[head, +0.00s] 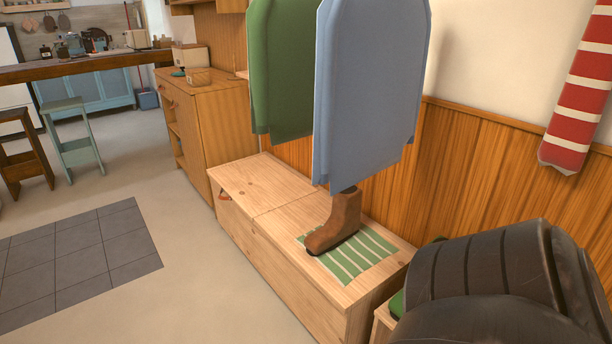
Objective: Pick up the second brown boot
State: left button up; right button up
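One brown boot (337,225) stands upright on a green and white striped mat (372,269) on top of a light wooden chest (290,285). Its toe points to the lower left, and the top of its shaft meets the lower edge of a hanging blue cloth in the picture. I see no other boot. Neither of my grippers shows. A dark, ribbed shape that looks like part of my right arm fills the lower right corner and hides what is behind it.
A blue cloth (368,90) and a green cloth (283,70) hang over the chest. A leather pull (222,195) sits at the chest's left end. A wooden cabinet (215,125) stands behind. Open floor lies left, with grey tiles (80,258).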

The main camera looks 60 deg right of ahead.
aim_at(343, 223)
jog(key=z, duration=0.2)
jog(key=i, duration=2.45)
jog(key=z, duration=2)
jog(key=i, duration=1.2)
jog(key=z, duration=0.75)
jog(key=i, duration=0.4)
jog(key=z, duration=0.15)
